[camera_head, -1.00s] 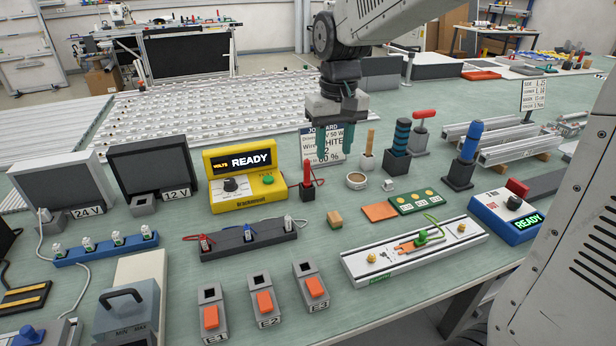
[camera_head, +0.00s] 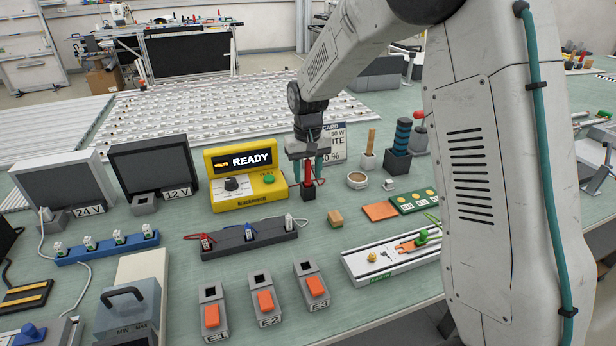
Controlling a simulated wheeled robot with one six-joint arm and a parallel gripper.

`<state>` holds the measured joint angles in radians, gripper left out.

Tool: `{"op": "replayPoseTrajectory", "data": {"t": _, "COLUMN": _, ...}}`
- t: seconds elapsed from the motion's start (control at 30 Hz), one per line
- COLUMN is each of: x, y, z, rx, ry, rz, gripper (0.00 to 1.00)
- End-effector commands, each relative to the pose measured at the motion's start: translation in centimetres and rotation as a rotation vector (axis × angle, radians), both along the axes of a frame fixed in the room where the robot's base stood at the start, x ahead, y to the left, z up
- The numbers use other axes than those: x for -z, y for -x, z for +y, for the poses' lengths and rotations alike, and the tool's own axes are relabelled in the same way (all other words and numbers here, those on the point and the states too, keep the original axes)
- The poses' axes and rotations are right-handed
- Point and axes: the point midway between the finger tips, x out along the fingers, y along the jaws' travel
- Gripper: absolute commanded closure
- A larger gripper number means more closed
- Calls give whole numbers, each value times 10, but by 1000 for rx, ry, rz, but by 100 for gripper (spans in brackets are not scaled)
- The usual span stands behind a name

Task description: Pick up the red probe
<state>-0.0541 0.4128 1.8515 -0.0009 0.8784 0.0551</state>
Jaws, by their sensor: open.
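The red probe (camera_head: 307,173) stands upright in a small dark holder (camera_head: 308,193), just right of the yellow meter (camera_head: 246,201) reading READY. My gripper (camera_head: 308,181) points down over the probe. Its two teal fingers are open, one on each side of the red handle in this view. I cannot tell whether they touch it. The upper end of the probe is partly hidden by the gripper.
A dark rack with several small plugs (camera_head: 249,243) stands in front of the meter. A round cup (camera_head: 357,180) and a wooden block (camera_head: 335,218) are to the right. Three grey switch boxes, including E3 (camera_head: 311,287), stand in front. My arm hides the right side.

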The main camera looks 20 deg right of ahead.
Motion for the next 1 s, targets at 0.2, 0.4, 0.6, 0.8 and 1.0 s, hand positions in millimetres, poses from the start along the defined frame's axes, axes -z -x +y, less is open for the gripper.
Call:
{"op": "replayPoseTrajectory", "data": {"t": 0.2, "x": 12, "y": 0, "z": 0, "rx": 0, "ry": 0, "rz": -2, "gripper": 58}}
{"op": "replayPoseTrajectory", "data": {"t": 0.4, "x": 11, "y": 0, "z": 0, "rx": 0, "ry": 0, "rz": -2, "gripper": 72}}
{"op": "replayPoseTrajectory", "data": {"t": 0.6, "x": 11, "y": 0, "z": 0, "rx": 0, "ry": 0, "rz": -2, "gripper": 100}}
{"op": "replayPoseTrajectory", "data": {"t": 0.8, "x": 10, "y": 0, "z": 0, "rx": 0, "ry": 0, "rz": -2, "gripper": 100}}
{"op": "replayPoseTrajectory", "data": {"t": 1.0, "x": -12, "y": 0, "z": 0, "rx": 0, "ry": 0, "rz": -4, "gripper": 100}}
